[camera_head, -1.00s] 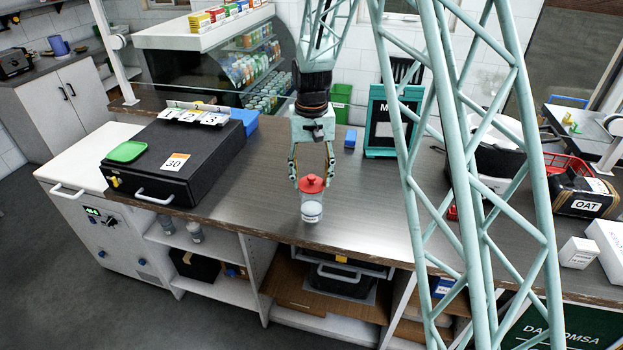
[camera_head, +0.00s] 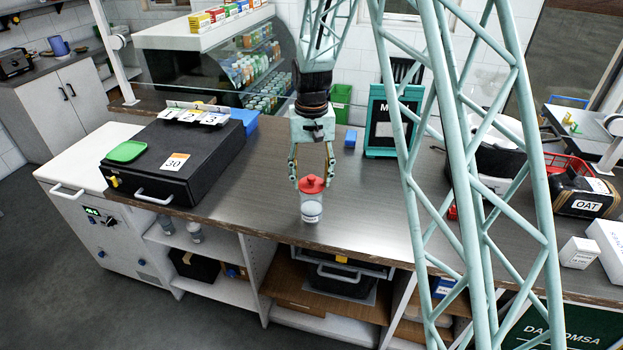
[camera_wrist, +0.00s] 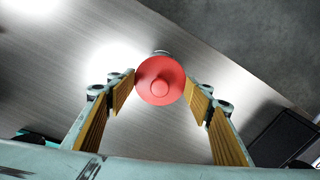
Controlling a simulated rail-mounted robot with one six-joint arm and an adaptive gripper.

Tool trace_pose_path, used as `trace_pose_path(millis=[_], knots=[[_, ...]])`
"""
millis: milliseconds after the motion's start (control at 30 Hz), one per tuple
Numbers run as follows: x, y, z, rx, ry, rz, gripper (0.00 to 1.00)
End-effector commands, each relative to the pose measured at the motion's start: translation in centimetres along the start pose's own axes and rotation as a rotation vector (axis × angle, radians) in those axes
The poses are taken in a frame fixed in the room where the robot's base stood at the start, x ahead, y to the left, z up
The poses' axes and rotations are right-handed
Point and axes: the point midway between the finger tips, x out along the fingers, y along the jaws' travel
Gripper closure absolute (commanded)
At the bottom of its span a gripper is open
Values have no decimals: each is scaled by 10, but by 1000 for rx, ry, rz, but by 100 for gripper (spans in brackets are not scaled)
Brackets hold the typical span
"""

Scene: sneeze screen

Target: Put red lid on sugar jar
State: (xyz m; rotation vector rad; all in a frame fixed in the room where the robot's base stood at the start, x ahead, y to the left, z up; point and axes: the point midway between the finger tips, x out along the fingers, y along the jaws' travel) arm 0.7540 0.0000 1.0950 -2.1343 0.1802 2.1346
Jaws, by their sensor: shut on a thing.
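The red lid (camera_head: 311,184) is on top of the clear sugar jar (camera_head: 311,210), which stands upright near the front edge of the counter. In the wrist view the round red lid (camera_wrist: 160,80) with its knob lies between the fingertips and covers nearly all of the jar; only a sliver of jar shows beyond it. My gripper (camera_head: 312,179) points down from above, its fingers on both sides of the lid and shut on it. Whether the lid is fully seated on the rim is too small to tell.
A black cash drawer (camera_head: 180,160) with a green tray (camera_head: 127,151) stands to the left.

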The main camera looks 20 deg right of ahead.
Motion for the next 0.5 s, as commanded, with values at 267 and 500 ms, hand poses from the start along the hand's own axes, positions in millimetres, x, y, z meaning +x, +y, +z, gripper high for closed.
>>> trace_pose_path(millis=[267, 500], knots=[[5, 0, 0, 0, 0, 0, 60], [8, 0, 0, 0, 0, 0, 60]])
